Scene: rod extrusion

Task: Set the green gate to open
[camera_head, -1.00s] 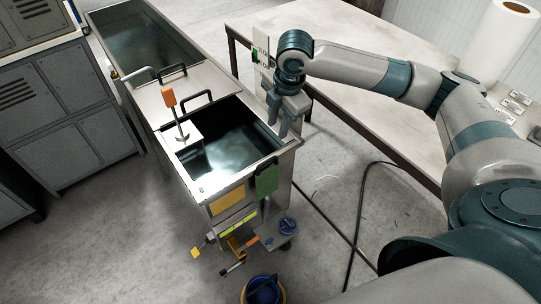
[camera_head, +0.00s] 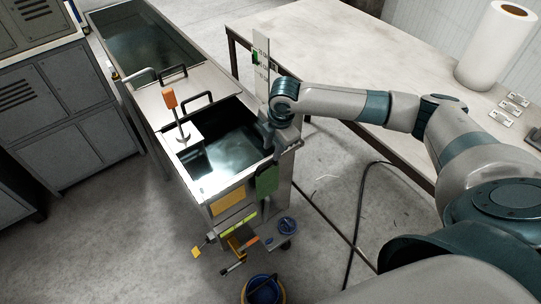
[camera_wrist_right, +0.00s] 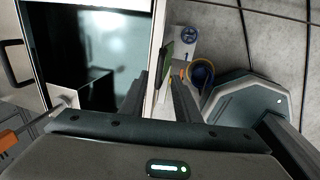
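The green gate (camera_head: 267,180) is a flat green plate at the right front corner of the metal tank (camera_head: 220,206). In the right wrist view the gate (camera_wrist_right: 166,62) shows as a narrow green strip beyond my fingers. My right gripper (camera_head: 274,146) points down at the tank's right rim, just above and behind the gate. In the right wrist view my right gripper (camera_wrist_right: 160,88) has its fingers apart, with the tank wall lying between them in the picture. I cannot tell whether they touch it. My left gripper is not in view.
A yellow-orange plate (camera_head: 228,200) is on the tank front. An orange-handled tool (camera_head: 170,99) stands at the tank's left. A blue wheel (camera_head: 287,226) and blue bucket-like item (camera_head: 262,290) are below. A table (camera_head: 320,45) stands right, and a black cable (camera_head: 357,215) lies on the floor.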

